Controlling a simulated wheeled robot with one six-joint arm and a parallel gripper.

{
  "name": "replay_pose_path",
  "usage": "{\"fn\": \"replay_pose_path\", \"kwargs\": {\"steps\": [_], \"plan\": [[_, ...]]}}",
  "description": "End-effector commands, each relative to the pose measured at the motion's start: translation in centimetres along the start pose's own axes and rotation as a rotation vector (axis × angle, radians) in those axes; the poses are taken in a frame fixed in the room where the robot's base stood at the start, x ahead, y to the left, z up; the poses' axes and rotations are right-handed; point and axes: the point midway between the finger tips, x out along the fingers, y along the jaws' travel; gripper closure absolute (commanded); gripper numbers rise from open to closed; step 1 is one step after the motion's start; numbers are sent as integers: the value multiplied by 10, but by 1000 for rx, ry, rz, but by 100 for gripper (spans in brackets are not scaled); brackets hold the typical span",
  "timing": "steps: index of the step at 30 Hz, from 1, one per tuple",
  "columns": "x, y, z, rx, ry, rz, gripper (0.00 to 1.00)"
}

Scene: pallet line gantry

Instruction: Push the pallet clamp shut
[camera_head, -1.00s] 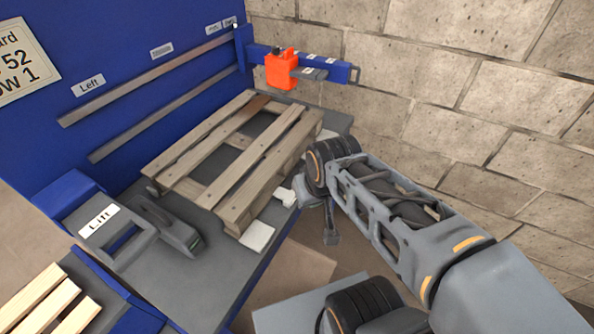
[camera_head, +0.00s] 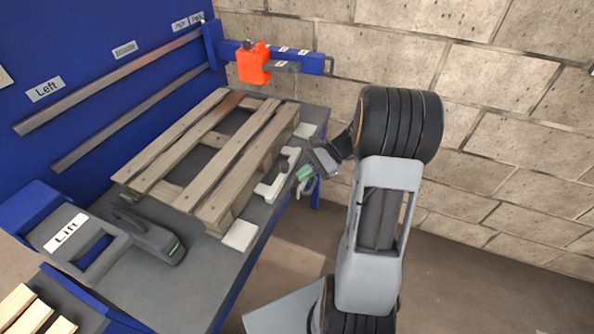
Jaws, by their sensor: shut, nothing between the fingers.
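A wooden pallet (camera_head: 235,147) lies on the grey deck of the blue station. A white bracket (camera_head: 270,188) sits against its right side; it looks like the pallet clamp, but I cannot tell how far it is open. A dark rounded part (camera_head: 290,155) stands at its far end. My gripper (camera_head: 304,180), with greenish fingertips, is shut and empty just right of the bracket, beside the deck edge. I cannot tell whether it touches the bracket. Part of the bracket's far end is hard to make out.
White pads (camera_head: 240,235) and (camera_head: 306,131) lie along the deck's right edge. An orange block (camera_head: 254,63) hangs on a blue beam (camera_head: 300,61) at the back. A grey part labelled Lift (camera_head: 67,232) stands front left. A block wall rises behind; floor is open at right.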

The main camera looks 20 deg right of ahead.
Motion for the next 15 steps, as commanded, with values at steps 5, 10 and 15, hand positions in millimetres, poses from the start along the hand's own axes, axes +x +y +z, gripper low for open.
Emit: {"fn": "replay_pose_path", "kwargs": {"steps": [5,10,15], "plan": [[-25,-4,-77,278,-232,-277,100],[-47,3,-126,419,-382,-467,100],[-58,11,-151,478,-458,-567,100]]}}
